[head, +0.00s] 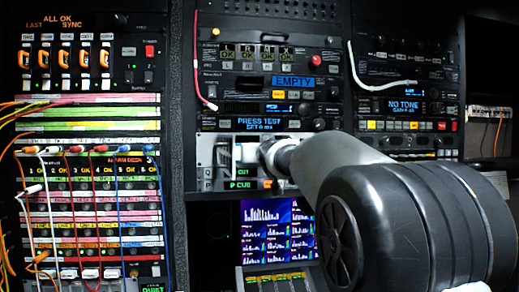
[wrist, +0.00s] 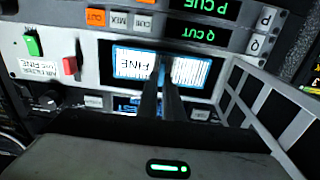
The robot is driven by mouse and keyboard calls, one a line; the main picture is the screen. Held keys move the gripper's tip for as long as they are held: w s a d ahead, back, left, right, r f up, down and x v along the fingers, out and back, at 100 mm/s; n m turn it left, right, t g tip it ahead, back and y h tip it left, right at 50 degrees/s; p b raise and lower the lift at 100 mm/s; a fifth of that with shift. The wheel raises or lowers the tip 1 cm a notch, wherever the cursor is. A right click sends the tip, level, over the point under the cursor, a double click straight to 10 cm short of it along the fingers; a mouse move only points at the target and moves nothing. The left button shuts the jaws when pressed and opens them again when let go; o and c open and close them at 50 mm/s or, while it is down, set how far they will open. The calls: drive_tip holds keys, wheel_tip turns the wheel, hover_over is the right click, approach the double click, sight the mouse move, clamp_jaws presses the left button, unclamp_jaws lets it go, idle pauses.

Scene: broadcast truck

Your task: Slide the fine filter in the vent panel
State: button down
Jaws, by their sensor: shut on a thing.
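The fine filter (wrist: 130,65) is a white, ribbed piece with a light blue border and the word FINE. It sits at a dark slot in the silver vent panel (wrist: 52,48); how deep it sits is hard to tell. My gripper (wrist: 166,70) is shut on the filter's middle, its two dark fingers close together and hiding part of it. In the head view my arm covers the filter, and my gripper (head: 268,153) reaches the silver panel (head: 206,150) at its right part.
In the wrist view a green tab (wrist: 31,44) and a red tab (wrist: 70,65) stand on the panel beside the slot, near a small label. A screen (head: 278,230) lies below the panel in the head view. Cables hang on the left rack (head: 90,180).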

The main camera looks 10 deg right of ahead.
drive_tip(key=shift+w+p, duration=1.05)
drive_tip(key=shift+w, duration=0.75)
drive_tip(key=shift+w, duration=1.35)
drive_tip(key=c, duration=1.9)
unclamp_jaws()
drive_tip(key=shift+o, duration=0.3)
drive_tip(key=shift+s, duration=0.1)
drive_tip(key=s+b, duration=0.7)
drive_tip(key=s, duration=1)
drive_tip(key=shift+s+b, duration=0.15)
drive_tip(key=shift+b, duration=0.2)
drive_tip(key=shift+f, duration=0.1)
